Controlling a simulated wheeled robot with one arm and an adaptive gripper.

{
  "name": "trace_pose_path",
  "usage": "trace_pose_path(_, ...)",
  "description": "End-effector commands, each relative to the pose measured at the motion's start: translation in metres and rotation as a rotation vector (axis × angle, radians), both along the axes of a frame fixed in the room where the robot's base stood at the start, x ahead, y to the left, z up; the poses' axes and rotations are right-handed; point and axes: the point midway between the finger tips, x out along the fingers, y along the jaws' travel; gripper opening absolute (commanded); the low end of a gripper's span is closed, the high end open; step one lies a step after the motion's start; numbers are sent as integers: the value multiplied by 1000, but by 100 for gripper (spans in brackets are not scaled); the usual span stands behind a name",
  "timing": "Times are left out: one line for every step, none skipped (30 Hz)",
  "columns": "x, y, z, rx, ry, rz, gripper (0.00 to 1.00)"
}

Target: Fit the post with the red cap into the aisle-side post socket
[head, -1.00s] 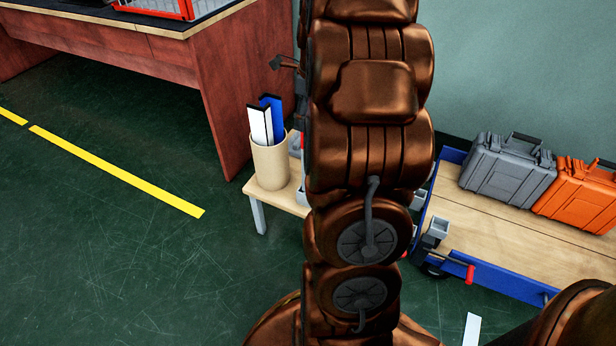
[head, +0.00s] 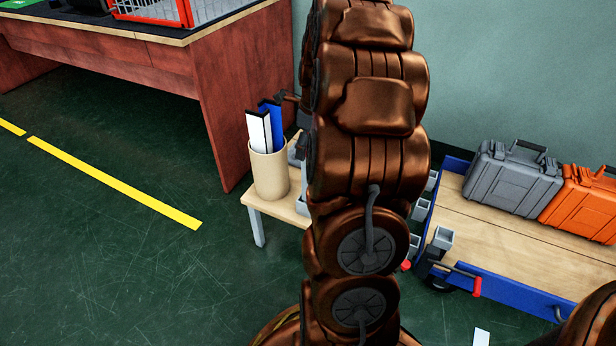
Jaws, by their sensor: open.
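The post with the red cap cannot be made out; my arm covers the middle of the view. A dark finger of my gripper (head: 288,97) pokes out left of the arm, above the small wooden bench (head: 260,207) and beside the tops of the profiles in the beige holder. The rest of the gripper is hidden, and I see nothing held. Grey square sockets (head: 441,238) stand along the near end of the blue-edged cart, right of the arm. A second socket (head: 420,210) is farther back. Which one is aisle-side is not clear from here.
The beige holder (head: 268,175) contains white and blue profiles (head: 259,132). A grey case (head: 512,180) and an orange case (head: 582,203) stand on the cart (head: 490,232). A red-tipped lever (head: 477,286) sticks out at its front. Green floor is free at left.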

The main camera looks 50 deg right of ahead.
Motion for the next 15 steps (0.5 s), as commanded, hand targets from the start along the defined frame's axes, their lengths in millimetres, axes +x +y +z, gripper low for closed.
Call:
trace_pose_path(0,0,1,-1,0,0,60)
trace_pose_path(0,0,1,-1,0,0,60)
trace_pose_path(0,0,1,-1,0,0,60)
trace_pose_path(0,0,1,-1,0,0,58)
trace_pose_path(0,0,1,-1,0,0,55)
trace_pose_path(0,0,1,-1,-1,0,51)
trace_pose_path(0,0,1,-1,0,0,48)
trace_pose_path(0,0,1,-1,-1,0,45)
trace_pose_path(0,0,1,-1,-1,0,41)
trace_pose_path(0,0,1,-1,-1,0,38)
trace_pose_path(0,0,1,-1,-1,0,34)
trace_pose_path(0,0,1,-1,-1,0,30)
trace_pose_path(0,0,1,-1,-1,0,27)
trace_pose_path(0,0,1,-1,-1,0,24)
trace_pose_path(0,0,1,-1,-1,0,20)
